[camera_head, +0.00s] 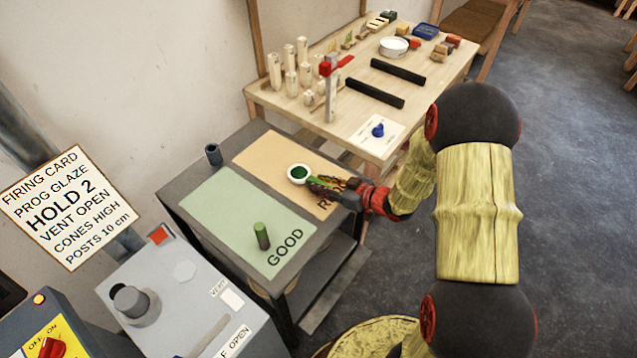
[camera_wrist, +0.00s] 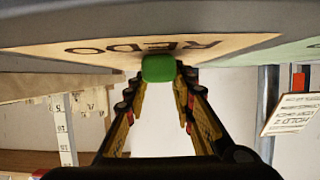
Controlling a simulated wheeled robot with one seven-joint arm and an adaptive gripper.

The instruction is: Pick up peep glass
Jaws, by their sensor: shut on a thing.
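The peep glass (camera_head: 298,174) appears as a small white ring with a dark green centre, at the orange mat marked REDO. My gripper (camera_head: 328,187) reaches in from the right and is shut on its green end, just above or at the mat. In the wrist view a green block (camera_wrist: 158,68) sits between the fingertips of my gripper (camera_wrist: 160,80), and it hides the rest of the glass. I cannot tell whether the glass touches the mat.
The orange REDO mat (camera_head: 264,155) lies beside a green GOOD mat (camera_head: 215,208) on a dark cart. A green-topped cylinder (camera_head: 262,236) stands on the green mat, and a dark cup (camera_head: 213,154) at the back corner. A wooden table (camera_head: 440,98) with posts and black bars stands behind.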

